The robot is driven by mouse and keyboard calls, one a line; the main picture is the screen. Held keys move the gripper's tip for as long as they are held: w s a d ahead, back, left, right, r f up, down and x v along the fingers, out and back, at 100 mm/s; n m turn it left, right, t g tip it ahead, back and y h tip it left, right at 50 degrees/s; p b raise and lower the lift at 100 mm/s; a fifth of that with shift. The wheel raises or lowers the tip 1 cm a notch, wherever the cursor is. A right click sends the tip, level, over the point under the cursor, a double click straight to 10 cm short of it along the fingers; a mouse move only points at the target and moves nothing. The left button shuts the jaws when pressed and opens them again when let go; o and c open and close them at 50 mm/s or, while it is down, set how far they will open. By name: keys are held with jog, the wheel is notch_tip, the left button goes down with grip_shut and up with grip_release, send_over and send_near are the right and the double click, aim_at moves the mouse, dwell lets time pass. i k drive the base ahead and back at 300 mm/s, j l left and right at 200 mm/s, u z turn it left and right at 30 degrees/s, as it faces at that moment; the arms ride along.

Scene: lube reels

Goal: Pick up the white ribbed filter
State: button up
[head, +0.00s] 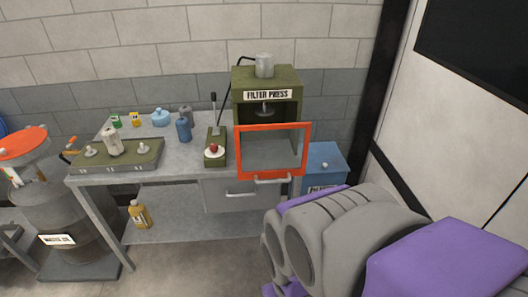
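A whitish canister (110,141), which looks like the white ribbed filter, stands on a green metal tray (137,165) at the left end of the grey workbench. It leans slightly, and its ribs are too small to make out. It stands between two short pale knobs or posts on the tray. Large grey and purple parts of my own body fill the lower right. I cannot make out my gripper's fingers in this view.
The workbench (190,177) also holds blue canisters (183,131), small green and yellow boxes, a red-knobbed lever unit (214,152) and a filter press (266,80) with an orange-framed guard. A waste-oil drum (85,222) stands left, a blue bin (325,161) right.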

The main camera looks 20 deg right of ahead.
aim_at(117, 147)
jog(key=i+j+z, duration=0.2)
jog(key=i+j, duration=0.4)
jog(key=i, duration=0.3)
jog(key=i+j+z, duration=0.2)
jog(key=i+j, duration=0.55)
jog(key=i, duration=0.05)
